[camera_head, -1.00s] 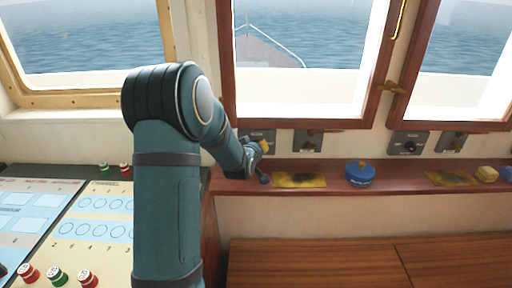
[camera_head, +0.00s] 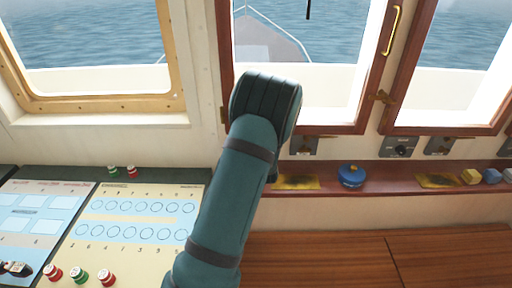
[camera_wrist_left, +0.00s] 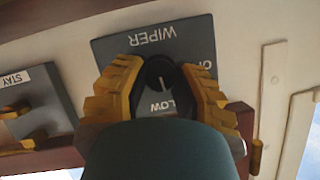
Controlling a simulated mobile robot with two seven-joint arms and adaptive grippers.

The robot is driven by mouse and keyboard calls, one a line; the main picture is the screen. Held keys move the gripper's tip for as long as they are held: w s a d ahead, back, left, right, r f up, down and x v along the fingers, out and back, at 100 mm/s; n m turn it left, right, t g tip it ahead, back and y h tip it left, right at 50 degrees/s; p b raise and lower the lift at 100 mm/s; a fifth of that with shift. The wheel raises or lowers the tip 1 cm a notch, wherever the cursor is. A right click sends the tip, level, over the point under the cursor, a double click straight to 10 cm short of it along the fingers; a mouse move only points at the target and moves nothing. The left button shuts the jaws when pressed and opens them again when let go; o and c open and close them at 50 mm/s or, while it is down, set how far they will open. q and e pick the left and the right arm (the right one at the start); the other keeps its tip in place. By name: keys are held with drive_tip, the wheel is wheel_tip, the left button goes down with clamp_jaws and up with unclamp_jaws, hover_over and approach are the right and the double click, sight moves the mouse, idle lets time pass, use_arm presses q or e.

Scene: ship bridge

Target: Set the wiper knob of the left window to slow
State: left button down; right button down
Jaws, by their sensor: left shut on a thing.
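In the left wrist view the grey wiper plate (camera_wrist_left: 190,42) shows upside down, with "WIPER" lettering, part of an "O" word at the right and "LOW" letters below the knob. The round black wiper knob (camera_wrist_left: 157,75) has a short white pointer line. My left gripper (camera_wrist_left: 160,92) has its yellow fingers shut on the knob, one on each side. My dark arm link covers the lower part of the plate. In the head view my left arm hides the gripper, this knob and its plate.
Another wiper panel with a black knob (camera_head: 402,151) sits under the right window. Below is a ledge holding a blue round container (camera_head: 351,175), yellow worn patches (camera_head: 297,182) and small blocks (camera_head: 471,176). A grey "STAY" panel (camera_wrist_left: 32,100) is beside the plate in the wrist view.

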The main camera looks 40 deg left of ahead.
use_arm(q)
drive_tip(key=shift+m+y+p, duration=0.3)
drive_tip(key=shift+m+p, duration=0.1)
drive_tip(key=shift+p, duration=0.05)
idle(0.3)
drive_tip(key=c, duration=0.7)
unclamp_jaws()
drive_tip(key=shift+a, duration=0.1)
drive_tip(key=v, duration=1.2)
drive_tip(key=shift+w+r, duration=0.1)
drive_tip(key=shift+r, duration=0.05)
